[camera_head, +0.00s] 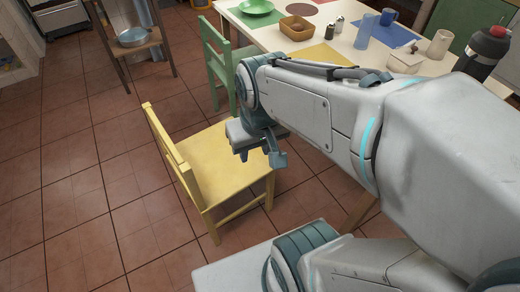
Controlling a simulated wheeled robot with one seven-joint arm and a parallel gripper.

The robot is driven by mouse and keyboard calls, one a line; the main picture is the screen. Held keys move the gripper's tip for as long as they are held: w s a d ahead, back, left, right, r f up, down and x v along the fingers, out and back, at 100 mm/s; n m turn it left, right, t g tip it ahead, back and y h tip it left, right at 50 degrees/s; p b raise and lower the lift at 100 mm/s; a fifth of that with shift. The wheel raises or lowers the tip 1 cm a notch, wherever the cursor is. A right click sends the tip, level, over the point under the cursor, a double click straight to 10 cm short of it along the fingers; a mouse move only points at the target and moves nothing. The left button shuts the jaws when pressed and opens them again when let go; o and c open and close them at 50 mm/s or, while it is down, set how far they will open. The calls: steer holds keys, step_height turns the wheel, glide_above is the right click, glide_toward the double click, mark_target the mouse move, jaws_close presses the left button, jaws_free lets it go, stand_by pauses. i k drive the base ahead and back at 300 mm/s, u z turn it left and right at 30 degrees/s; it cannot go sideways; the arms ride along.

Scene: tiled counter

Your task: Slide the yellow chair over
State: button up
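The yellow chair (213,160) stands upright on the brown tiled floor in the middle of the head view. Its slatted backrest (166,143) is on the left and its seat faces right, toward the table. My gripper (262,158) is over the right part of the seat, and my arm comes in from the right. The gripper hides a bit of the seat's right edge. I cannot tell whether it touches the chair, nor how far apart its fingers are.
A table (345,38) with dishes, mats, cups and a dark bottle (484,55) stands behind my arm. A green chair (226,68) is by its left end. A wooden stool (134,42) with a metal pot is at the back left. The floor left of the yellow chair is clear.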

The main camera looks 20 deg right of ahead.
mark_target(206, 167)
steer(key=z, duration=3.5)
steer(key=k, duration=1.6)
steer(key=u, duration=1.4)
steer(key=i, duration=0.5)
steer(key=u, duration=0.1)
